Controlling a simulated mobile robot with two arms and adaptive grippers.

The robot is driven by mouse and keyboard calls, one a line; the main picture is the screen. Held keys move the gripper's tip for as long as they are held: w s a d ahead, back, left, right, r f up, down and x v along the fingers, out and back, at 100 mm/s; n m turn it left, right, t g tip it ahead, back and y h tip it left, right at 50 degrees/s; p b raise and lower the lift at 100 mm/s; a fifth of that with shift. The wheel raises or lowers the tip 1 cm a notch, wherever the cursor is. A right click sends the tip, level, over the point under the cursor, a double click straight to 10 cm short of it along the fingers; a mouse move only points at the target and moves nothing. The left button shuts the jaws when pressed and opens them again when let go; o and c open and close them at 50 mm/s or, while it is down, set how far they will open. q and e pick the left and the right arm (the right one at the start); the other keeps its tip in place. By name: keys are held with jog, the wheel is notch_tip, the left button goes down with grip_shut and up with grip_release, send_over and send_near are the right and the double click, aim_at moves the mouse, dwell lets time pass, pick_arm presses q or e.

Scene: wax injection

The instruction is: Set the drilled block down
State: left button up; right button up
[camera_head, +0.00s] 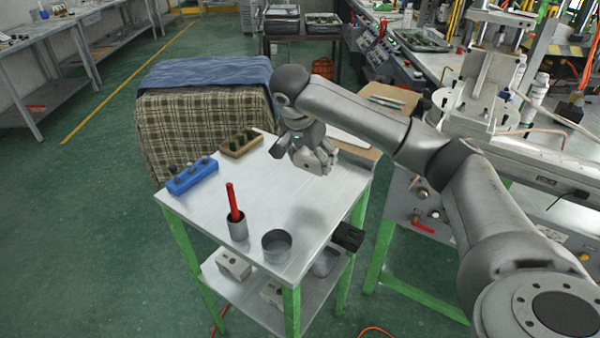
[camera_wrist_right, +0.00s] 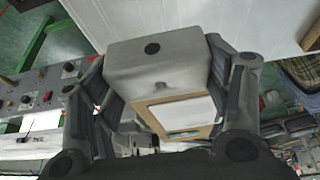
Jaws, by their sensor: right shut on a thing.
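The grey drilled block (camera_wrist_right: 152,68) is between the two fingers of my right gripper (camera_wrist_right: 165,95) in the right wrist view, with a dark round hole in its face. In the head view my right gripper (camera_head: 316,158) is over the far right part of the small table (camera_head: 230,180), pointing down. The block (camera_head: 308,162) is partly hidden by the fingers there. I cannot tell whether it touches the tabletop. My left gripper is not in view.
A blue holder (camera_head: 192,178) and a wooden holder (camera_head: 240,146) stand along the left and back of the table. A cup with a red-handled tool (camera_head: 236,215) and a grey round container (camera_head: 276,245) stand in front. The table's middle is clear.

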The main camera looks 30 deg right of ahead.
aim_at(294, 154)
jog(key=w+f, duration=0.4)
jog(key=f, duration=0.1)
jog(key=shift+a+p, duration=0.1)
jog(key=shift+p, duration=0.3)
notch_tip(294, 154, down, 3)
jog(key=shift+f+p, duration=0.1)
jog(key=shift+p, duration=0.5)
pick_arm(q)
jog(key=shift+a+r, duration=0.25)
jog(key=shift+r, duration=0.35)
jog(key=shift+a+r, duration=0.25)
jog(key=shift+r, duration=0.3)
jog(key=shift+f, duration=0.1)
pick_arm(e)
jog(key=o, duration=1.3)
jog(key=shift+f, duration=0.15)
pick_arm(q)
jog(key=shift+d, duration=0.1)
pick_arm(e)
jog(key=shift+r, duration=0.3)
pick_arm(q)
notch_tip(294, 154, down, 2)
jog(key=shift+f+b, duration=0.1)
jog(key=shift+b, duration=1.05)
pick_arm(e)
jog(key=v, duration=1.1)
jog(key=shift+s+a+r, duration=0.1)
jog(key=shift+a+r, duration=0.05)
jog(key=shift+r, duration=0.2)
